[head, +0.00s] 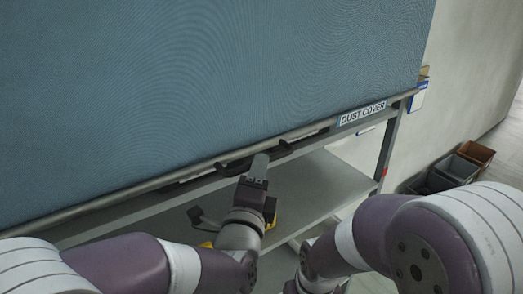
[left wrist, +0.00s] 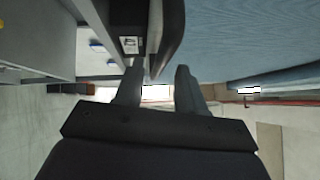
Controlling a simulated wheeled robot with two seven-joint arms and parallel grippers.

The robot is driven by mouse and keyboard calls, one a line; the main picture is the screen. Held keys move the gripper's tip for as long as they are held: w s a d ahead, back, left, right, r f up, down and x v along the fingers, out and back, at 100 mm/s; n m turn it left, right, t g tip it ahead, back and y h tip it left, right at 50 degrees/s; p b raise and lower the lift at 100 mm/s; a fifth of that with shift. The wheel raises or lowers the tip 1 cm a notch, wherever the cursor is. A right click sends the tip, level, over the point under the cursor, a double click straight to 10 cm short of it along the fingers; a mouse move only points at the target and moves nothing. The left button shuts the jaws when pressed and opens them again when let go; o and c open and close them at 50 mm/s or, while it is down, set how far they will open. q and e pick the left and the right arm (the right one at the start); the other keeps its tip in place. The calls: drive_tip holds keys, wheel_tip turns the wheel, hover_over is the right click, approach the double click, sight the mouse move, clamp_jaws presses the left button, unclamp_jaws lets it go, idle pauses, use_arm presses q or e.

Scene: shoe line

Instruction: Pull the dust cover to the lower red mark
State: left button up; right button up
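The blue dust cover (head: 220,80) hangs over most of the head view, down to a long bottom bar (head: 110,199). A dark handle (head: 234,167) is on that bar near the middle; it also shows in the left wrist view (left wrist: 170,35). My left gripper (head: 260,163) is at the handle. In the left wrist view its fingers (left wrist: 158,80) stand apart, with the dark handle at or just beyond the tips; contact cannot be told. A red mark (head: 384,173) is on the right post, below the bar. My right arm is at lower right; its gripper is out of view.
A grey shelf (head: 318,183) lies below the cover, inside the rack frame. A "DUST COVER" label (head: 362,114) is on the frame at the right. Bins (head: 456,167) stand on the floor by the wall at far right.

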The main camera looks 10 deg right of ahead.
sight(255, 146)
use_arm(q)
drive_tip(key=p+x, duration=0.1)
drive_tip(key=x, duration=0.2)
drive_tip(key=shift+w+d, duration=0.1)
drive_tip(key=shift+d, duration=0.05)
drive_tip(key=shift+w+d, duration=0.2)
drive_tip(key=shift+w, duration=0.1)
drive_tip(key=shift+s+a, duration=0.1)
drive_tip(key=shift+c, duration=0.3)
